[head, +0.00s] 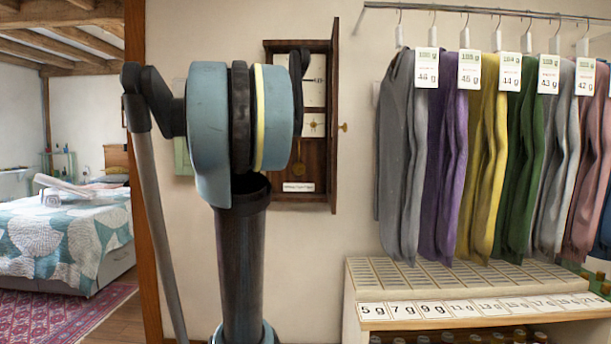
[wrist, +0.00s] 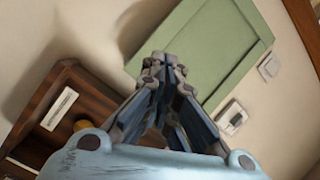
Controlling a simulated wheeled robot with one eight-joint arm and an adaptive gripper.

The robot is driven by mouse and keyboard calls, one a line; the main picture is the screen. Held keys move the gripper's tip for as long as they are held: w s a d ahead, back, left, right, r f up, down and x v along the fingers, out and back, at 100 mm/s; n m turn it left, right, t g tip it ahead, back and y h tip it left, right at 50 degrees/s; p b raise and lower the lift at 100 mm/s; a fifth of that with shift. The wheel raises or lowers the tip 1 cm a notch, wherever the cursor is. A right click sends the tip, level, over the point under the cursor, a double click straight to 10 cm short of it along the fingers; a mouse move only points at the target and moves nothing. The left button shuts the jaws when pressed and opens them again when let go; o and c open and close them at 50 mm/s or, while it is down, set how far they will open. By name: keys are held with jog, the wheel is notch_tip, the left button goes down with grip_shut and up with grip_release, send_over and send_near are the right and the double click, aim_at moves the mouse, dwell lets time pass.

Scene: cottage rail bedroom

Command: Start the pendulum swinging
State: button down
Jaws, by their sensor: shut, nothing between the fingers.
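The wooden wall clock case (head: 319,185) hangs on the wall with its door (head: 334,110) swung open to the right. Its small brass pendulum (head: 299,166) hangs below the dial, partly hidden by my arm. In the wrist view the lower case (wrist: 97,88) is tilted at the left, with a white label (wrist: 60,108) and the yellow pendulum bob (wrist: 83,125) partly hidden behind my gripper's body. My gripper (wrist: 163,62) is shut and empty, its tips apart from the bob and in front of a green panel. In the head view my gripper is hidden behind my arm.
The green panel (wrist: 205,50) is on the wall beside the clock. A wooden post (head: 142,200) and a bed (head: 70,235) are at the left.

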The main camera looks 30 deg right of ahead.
jog(key=w+d+r+m+g+h, duration=0.1)
jog(key=d+r+m+h, duration=0.1)
jog(key=d+m+h, duration=0.45)
jog(key=w+d+r+m+g+h, duration=0.1)
jog(key=w+d+r+m+h, duration=0.15)
jog(key=d, duration=0.75)
jog(key=m+g+h, duration=0.2)
jog(key=m+g, duration=0.3)
jog(key=m, duration=0.1)
send_near(299, 169)
notch_tip(299, 169, up, 3)
jog(key=s+a, duration=0.2)
jog(key=s+d+f+m+g+h, duration=0.1)
jog(key=s+d+f+m+g, duration=0.1)
jog(key=d+f+m+g, duration=0.3)
jog(key=w+d, duration=0.5)
jog(key=d, duration=0.2)
jog(key=shift+w+r+n+t, duration=0.25)
jog(key=shift+r+n+t, duration=0.05)
jog(key=shift+r, duration=0.2)
jog(key=shift+d, duration=0.1)
